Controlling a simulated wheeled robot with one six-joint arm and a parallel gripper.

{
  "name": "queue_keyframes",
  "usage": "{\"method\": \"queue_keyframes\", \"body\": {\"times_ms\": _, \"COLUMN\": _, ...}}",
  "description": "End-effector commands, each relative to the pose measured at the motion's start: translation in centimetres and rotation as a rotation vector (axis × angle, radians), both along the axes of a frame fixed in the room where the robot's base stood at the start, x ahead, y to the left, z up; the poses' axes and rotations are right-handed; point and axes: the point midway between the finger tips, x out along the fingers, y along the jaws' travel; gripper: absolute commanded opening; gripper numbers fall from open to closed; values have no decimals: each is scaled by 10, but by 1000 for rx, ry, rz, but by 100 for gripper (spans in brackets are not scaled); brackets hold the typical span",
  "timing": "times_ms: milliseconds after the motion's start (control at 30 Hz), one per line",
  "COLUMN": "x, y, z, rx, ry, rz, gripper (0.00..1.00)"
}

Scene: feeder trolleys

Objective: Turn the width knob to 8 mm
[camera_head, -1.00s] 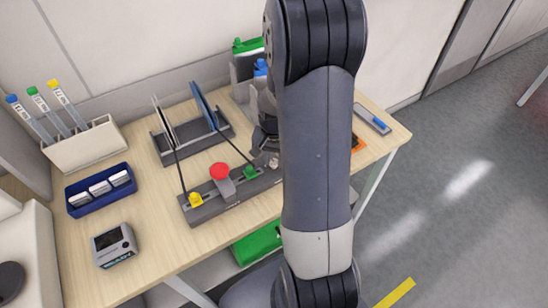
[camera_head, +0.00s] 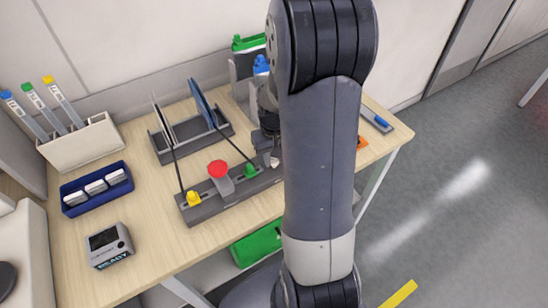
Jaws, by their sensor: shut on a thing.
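A dark grey bar-shaped fixture (camera_head: 207,211) lies along the front of the wooden table. It carries a yellow knob-like piece (camera_head: 193,198), a red round-topped piece (camera_head: 218,169) and a green knob-like piece (camera_head: 250,170). My gripper (camera_head: 273,162) is at the bar's right end, partly hidden by my own arm. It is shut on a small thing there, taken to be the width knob. The knob itself and any width marks on it are hidden, so its setting cannot be read.
A small grey device (camera_head: 110,246) reading READY stands at front left. Behind it are a blue tray (camera_head: 75,186) of white pieces and a beige holder (camera_head: 80,143) with tubes. A rack (camera_head: 186,140) with upright plates stands mid-table. Green-topped and blue-topped containers stand at the back.

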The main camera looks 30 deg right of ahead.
Motion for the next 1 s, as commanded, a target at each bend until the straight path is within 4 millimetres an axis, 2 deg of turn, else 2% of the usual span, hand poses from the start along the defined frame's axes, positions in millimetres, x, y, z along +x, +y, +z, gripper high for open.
{"method": "queue_keyframes", "body": {"times_ms": 400, "x": 1, "y": 0, "z": 1, "rx": -1, "ry": -3, "rz": 178, "gripper": 4}}
{"method": "queue_keyframes", "body": {"times_ms": 900, "x": 1, "y": 0, "z": 1, "rx": -1, "ry": -3, "rz": 199, "gripper": 4}}
{"method": "queue_keyframes", "body": {"times_ms": 933, "x": 1, "y": 0, "z": 1, "rx": -1, "ry": -3, "rz": 198, "gripper": 28}}
{"method": "queue_keyframes", "body": {"times_ms": 1000, "x": 1, "y": 0, "z": 1, "rx": -1, "ry": -3, "rz": 198, "gripper": 33}}
